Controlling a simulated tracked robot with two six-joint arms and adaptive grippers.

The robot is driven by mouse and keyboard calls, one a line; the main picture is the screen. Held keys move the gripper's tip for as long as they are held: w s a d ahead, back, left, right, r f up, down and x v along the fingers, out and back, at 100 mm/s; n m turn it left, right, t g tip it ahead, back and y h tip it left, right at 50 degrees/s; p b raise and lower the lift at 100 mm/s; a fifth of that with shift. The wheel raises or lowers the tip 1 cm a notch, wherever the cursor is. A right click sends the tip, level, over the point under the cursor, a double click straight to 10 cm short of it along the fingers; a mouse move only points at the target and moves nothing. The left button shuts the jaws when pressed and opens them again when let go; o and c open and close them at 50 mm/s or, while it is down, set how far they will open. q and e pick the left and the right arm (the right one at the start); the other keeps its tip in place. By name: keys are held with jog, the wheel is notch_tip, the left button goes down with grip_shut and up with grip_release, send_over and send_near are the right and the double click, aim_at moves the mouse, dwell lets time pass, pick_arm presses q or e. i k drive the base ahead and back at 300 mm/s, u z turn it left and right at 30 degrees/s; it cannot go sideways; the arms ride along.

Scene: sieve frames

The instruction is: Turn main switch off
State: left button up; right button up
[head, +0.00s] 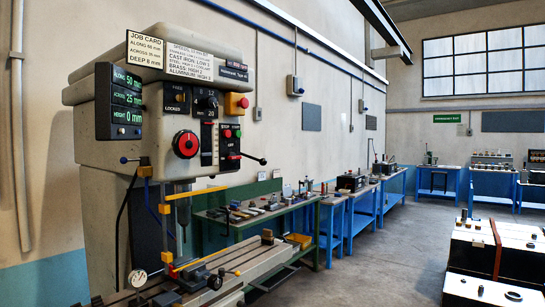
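A large milling machine (88,205) stands at the left. Its front panel carries a large round red and black knob (186,144) with a white mark. A smaller black dial (206,102) sits above it. A yellow-orange box with a red knob (237,105) is at the panel's right edge. The labels are too small to tell which control is the main switch. Neither of my grippers shows in the head view.
The machine table (235,268) with a vise projects below. Workbenches (335,220) line the wall.

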aim_at(232, 158)
jog(key=z, duration=0.3)
jog(key=i, duration=1.25)
jog(key=u, duration=0.4)
jog(key=i, duration=0.75)
jog(key=u, duration=0.4)
jog(key=k, duration=0.95)
jog(key=u, duration=0.2)
jog(key=i, duration=0.95)
jog(key=z, duration=0.1)
